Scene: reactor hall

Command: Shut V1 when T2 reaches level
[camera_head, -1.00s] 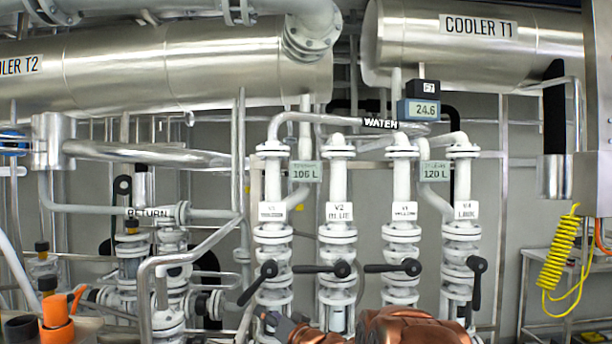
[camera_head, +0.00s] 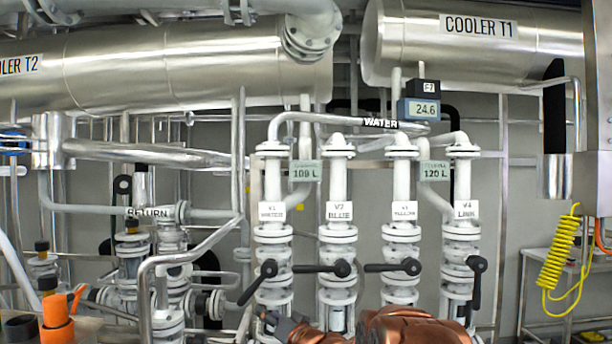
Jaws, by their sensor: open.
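Valve V1 (camera_head: 273,240) is the leftmost of the white valves in the middle; its black lever (camera_head: 258,284) slants down to the left. Cooler T2 (camera_head: 180,65) is the large steel tank at upper left. A small display (camera_head: 305,171) beside the V1 pipe reads 109 L; its heading is too small to read. My gripper (camera_head: 268,318) shows only partly at the bottom edge, just below V1's lever, seemingly apart from it. It is open and looks empty. Its lower part is out of frame.
V2's lever (camera_head: 322,269) and V3's lever (camera_head: 393,267) point left, level; V4's lever (camera_head: 477,283) hangs down. A second display (camera_head: 435,171) reads 120 L, and the blue meter (camera_head: 418,110) reads 24.6. Pipework (camera_head: 160,265) crowds the left. A yellow coiled hose (camera_head: 558,250) hangs right.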

